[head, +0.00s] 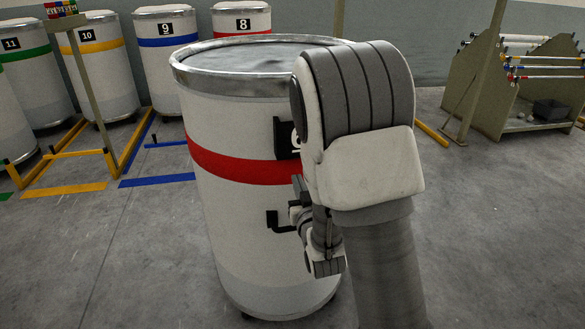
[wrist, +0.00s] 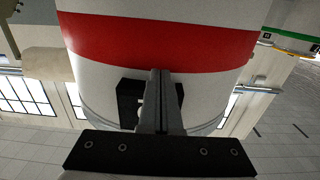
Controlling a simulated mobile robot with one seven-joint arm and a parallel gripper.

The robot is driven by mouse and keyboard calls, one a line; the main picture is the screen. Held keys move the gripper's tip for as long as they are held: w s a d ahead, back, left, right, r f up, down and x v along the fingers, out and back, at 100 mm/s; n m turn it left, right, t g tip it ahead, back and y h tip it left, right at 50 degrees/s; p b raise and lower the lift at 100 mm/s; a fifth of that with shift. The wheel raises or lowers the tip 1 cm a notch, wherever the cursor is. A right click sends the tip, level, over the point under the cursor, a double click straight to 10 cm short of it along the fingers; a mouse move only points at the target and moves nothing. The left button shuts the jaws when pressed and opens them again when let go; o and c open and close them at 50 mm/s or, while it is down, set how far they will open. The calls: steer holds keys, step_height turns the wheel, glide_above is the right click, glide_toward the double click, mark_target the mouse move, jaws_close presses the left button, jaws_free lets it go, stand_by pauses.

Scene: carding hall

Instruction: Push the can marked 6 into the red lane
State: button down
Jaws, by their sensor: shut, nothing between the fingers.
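A large white can (head: 235,220) with a red band and an open metal rim stands upright on the floor, close in front of me. Its black number plate (head: 287,138) is mostly covered by my arm, so I cannot read the full number. A black handle (head: 279,222) sticks out below the band. My gripper (head: 298,187) is shut and empty at the can's front face. In the wrist view the shut fingers (wrist: 160,74) overlap the can's red band (wrist: 155,40) and a dark plate (wrist: 130,98). I cannot tell whether they touch. No red lane marking is visible.
Cans marked 11 (head: 35,75), 10 (head: 98,60), 9 (head: 168,60) and 8 (head: 240,17) stand behind. Yellow (head: 63,189) and blue (head: 155,180) floor markings and low rails lie left. A rack (head: 515,90) stands at right. Grey floor at left front is clear.

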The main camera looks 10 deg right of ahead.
mark_target(292, 166)
steer(key=shift+w+b, duration=0.5)
steer(key=shift+w, duration=1.65)
steer(key=shift+w, duration=0.1)
